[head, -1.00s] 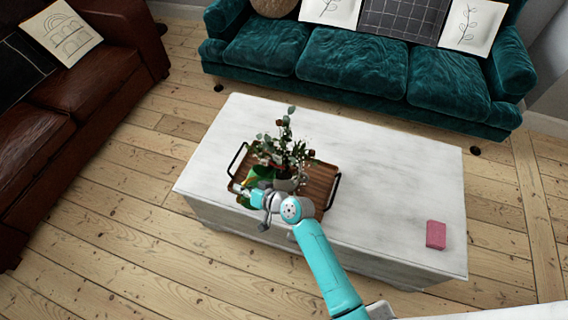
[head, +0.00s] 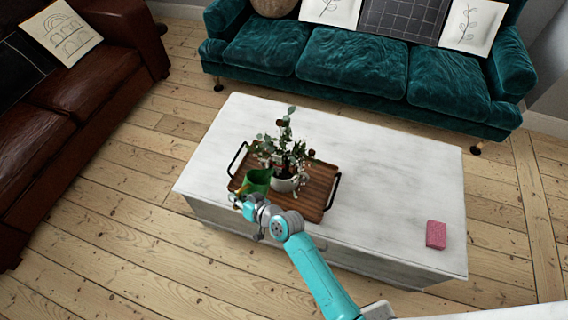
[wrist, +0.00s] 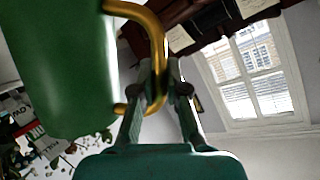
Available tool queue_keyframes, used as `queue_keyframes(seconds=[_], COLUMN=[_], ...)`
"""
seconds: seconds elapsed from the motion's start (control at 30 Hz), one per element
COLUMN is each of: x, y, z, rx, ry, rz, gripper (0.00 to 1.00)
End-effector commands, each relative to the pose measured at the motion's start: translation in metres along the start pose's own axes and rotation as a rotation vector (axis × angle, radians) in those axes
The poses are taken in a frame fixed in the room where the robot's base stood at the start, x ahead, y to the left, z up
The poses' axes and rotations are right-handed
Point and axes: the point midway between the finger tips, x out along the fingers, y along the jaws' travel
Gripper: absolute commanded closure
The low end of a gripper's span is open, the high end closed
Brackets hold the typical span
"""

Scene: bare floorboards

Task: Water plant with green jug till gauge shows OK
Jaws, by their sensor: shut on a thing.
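The green jug (head: 257,181) is near the left end of the wooden tray in the head view, close to upright. My gripper (head: 243,203) is at its near side, shut on its gold handle. In the wrist view the jug's green body (wrist: 65,65) fills the left, and the gold handle (wrist: 157,50) runs between my gripper's fingers (wrist: 160,88). The plant (head: 287,155) stands in a white pot (head: 285,184) on the tray, just right of the jug.
The wooden tray (head: 318,190) with black handles lies on a white marble-topped table (head: 390,190). A pink block (head: 436,234) lies at the table's right end. A teal sofa (head: 350,65) is behind and a brown leather sofa (head: 60,120) is at left.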

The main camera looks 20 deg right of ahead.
Motion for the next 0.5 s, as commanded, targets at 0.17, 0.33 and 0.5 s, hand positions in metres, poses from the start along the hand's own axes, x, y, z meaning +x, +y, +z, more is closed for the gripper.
queue_keyframes(seconds=[0.17, 0.33, 0.5], x=[0.003, 0.008, 0.013], y=[-0.010, -0.012, -0.013], z=[0.014, 0.030, 0.044], rx=[-0.095, -0.175, -0.241], ry=[0.019, 0.035, 0.049], rz=[0.036, 0.070, 0.098], gripper=[1.00, 1.00, 1.00])
